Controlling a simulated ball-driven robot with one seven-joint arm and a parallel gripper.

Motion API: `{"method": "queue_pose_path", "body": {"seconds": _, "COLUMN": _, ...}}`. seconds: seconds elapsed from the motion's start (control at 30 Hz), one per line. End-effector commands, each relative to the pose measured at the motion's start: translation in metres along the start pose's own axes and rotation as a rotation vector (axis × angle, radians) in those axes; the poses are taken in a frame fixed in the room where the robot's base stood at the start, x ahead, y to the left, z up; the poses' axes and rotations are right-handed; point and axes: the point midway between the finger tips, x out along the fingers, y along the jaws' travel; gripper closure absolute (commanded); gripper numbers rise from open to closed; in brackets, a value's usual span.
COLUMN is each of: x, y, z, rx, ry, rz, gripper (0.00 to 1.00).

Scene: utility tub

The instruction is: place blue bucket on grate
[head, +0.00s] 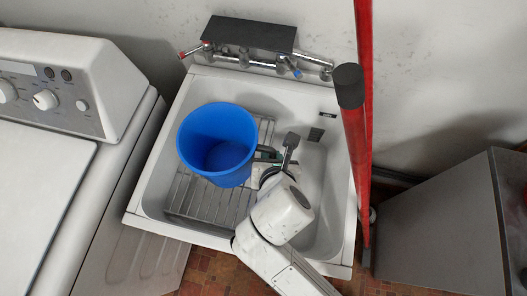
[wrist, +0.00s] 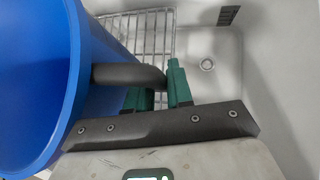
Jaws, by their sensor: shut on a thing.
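The blue bucket (head: 218,143) is upright, or nearly so, over the wire grate (head: 205,203) in the left part of the white utility tub. It fills the left of the wrist view (wrist: 35,85). I cannot tell whether its base touches the grate. My gripper (head: 267,156) is at the bucket's right side. In the wrist view, my gripper's green fingers (wrist: 158,88) are shut at a dark bar-like handle on the bucket's side. The grate also shows behind them in the wrist view (wrist: 143,32). The bucket hides part of the grate.
The tub (head: 190,236) has a raised rim, and its right part is bare, with a drain (wrist: 207,65). Taps (head: 245,58) stand at the back. A red pole (head: 356,150) rises at the right edge. A white washer (head: 45,130) stands left, a grey cabinet (head: 440,230) right.

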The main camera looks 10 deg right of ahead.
Motion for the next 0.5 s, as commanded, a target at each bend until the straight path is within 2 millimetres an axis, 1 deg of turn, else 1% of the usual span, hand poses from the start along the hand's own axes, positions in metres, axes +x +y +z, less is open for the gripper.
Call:
{"method": "queue_pose_path", "body": {"seconds": 0.03, "x": 0.013, "y": 0.002, "z": 0.001, "rx": 0.001, "ry": -0.002, "rz": -0.003, "gripper": 1.00}}
{"method": "queue_pose_path", "body": {"seconds": 0.1, "x": 0.030, "y": 0.003, "z": -0.002, "rx": 0.001, "ry": -0.001, "rz": -0.003, "gripper": 1.00}}
{"method": "queue_pose_path", "body": {"seconds": 0.2, "x": 0.049, "y": 0.005, "z": -0.004, "rx": 0.001, "ry": -0.002, "rz": -0.002, "gripper": 1.00}}
{"method": "queue_pose_path", "body": {"seconds": 0.3, "x": 0.063, "y": 0.007, "z": -0.006, "rx": 0.001, "ry": -0.001, "rz": -0.001, "gripper": 1.00}}
{"method": "queue_pose_path", "body": {"seconds": 0.5, "x": 0.078, "y": 0.009, "z": -0.008, "rx": 0.002, "ry": -0.002, "rz": 0.000, "gripper": 1.00}}
